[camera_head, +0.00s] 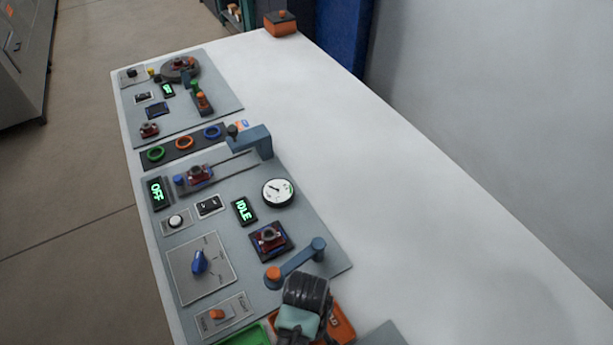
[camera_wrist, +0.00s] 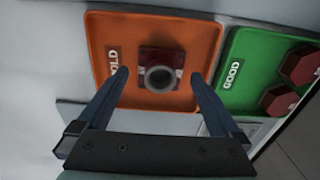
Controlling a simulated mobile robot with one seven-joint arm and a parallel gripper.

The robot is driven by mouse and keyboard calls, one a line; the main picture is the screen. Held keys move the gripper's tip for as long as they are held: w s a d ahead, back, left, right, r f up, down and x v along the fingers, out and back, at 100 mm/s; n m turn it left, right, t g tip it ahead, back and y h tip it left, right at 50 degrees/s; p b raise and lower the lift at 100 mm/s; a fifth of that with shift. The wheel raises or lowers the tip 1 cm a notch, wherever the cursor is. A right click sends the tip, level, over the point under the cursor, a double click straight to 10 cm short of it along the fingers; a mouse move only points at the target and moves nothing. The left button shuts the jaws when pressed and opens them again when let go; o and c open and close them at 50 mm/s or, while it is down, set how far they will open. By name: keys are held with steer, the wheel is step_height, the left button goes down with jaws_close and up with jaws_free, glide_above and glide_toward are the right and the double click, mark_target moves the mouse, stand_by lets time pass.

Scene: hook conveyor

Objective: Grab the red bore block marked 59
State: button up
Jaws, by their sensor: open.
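A red block with a round grey bore (camera_wrist: 161,73) lies in the orange tray (camera_wrist: 208,45), whose label reads "OLD" with its first letter hidden. No number on this block is legible. In the head view my gripper (camera_head: 303,308) hangs over the orange tray (camera_head: 342,324) and hides the block. Other red blocks with bores sit on a dark square pad (camera_head: 269,241) and at the slide (camera_head: 198,175).
A green tray labelled "GOOD" (camera_wrist: 240,62) with red hexagonal pieces stands beside the orange tray. A blue-grey crank with an orange knob (camera_head: 296,260) stands close to my gripper. Panels with displays and a gauge (camera_head: 278,192) lie further back. The white table's right side (camera_head: 420,220) is clear.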

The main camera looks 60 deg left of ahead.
steer(key=shift+f, duration=0.55)
jaws_close()
